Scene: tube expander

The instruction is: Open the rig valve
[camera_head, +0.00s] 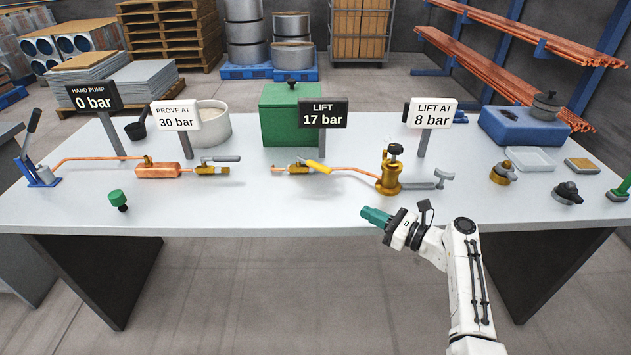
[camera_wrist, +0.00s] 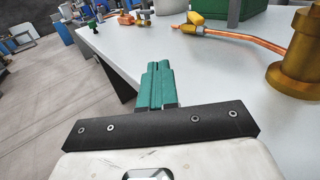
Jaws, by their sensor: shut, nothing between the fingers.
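Two brass valves lie on the white table. The left valve (camera_head: 212,170) has a grey lever pointing right and sits at the end of a copper block joined by pipe to a blue hand pump (camera_head: 42,175). I cannot tell which is the rig valve. My gripper (camera_head: 375,216), with teal fingers, is shut and empty near the table's front edge, apart from both valves.
Signs on posts stand behind the valves: hand pump 0 bar (camera_head: 93,97), prove at 30 bar (camera_head: 176,116), lift 17 bar (camera_head: 323,113), lift at 8 bar (camera_head: 433,113). A green-topped piece (camera_head: 117,199) stands front left. The front middle of the table is clear.

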